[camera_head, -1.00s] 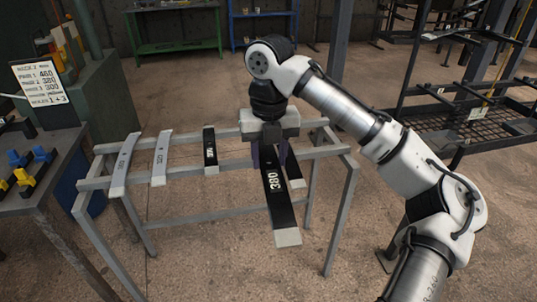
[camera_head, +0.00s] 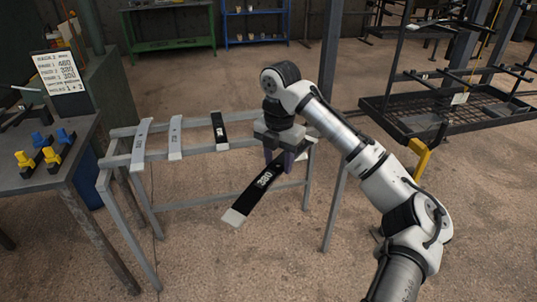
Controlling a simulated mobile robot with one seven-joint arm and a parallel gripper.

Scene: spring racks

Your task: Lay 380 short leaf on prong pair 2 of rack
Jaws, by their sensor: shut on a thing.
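My gripper (camera_head: 282,158) points down and is shut on a black leaf (camera_head: 250,202) with a white end, marked 380. The leaf is held tilted across the picture, its near end hanging over the front of the grey trestle; its far part is hidden behind the gripper. Whether it touches the trestle I cannot tell. A black rack (camera_head: 445,112) with prongs and a mesh base stands at the right, well apart from the gripper. A sign (camera_head: 62,80) at the left seems to list pair 2 as 380.
Two grey leaves (camera_head: 140,150) and a short black leaf (camera_head: 219,128) lie on the trestle (camera_head: 104,181). A table (camera_head: 75,155) at left holds blue and yellow pieces. A yellow post (camera_head: 420,160) stands beside my arm. Floor is open in front.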

